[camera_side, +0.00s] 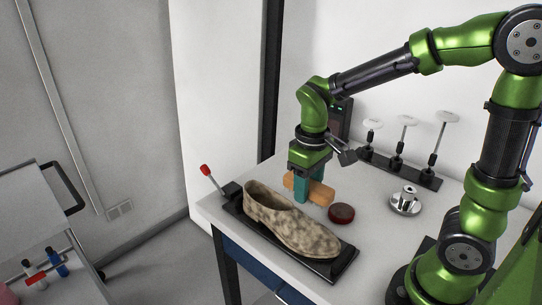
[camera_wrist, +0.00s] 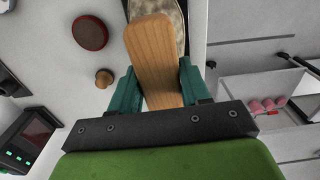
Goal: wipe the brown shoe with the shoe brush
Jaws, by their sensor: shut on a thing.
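The brown shoe (camera_side: 290,222) is mottled tan and brown and lies on a black tray (camera_side: 322,270) at the front of the table. My gripper (camera_side: 303,188) has teal fingers and is shut on the shoe brush (camera_side: 321,192), which has a wooden back. The brush is held just behind the shoe, near its middle, in the side view; I cannot tell whether it touches the shoe. In the wrist view the brush (camera_wrist: 155,55) lies between both fingers (camera_wrist: 157,90) and hides part of the shoe (camera_wrist: 165,7). The bristles are not visible.
A dark red round tin (camera_side: 341,213) sits right of the brush. A metal piece (camera_side: 405,201) and a rack of upright stems (camera_side: 400,168) stand farther back. A red-knobbed lever (camera_side: 206,171) rises at the tray's left end. A small wooden knob (camera_wrist: 104,78) is beside my gripper.

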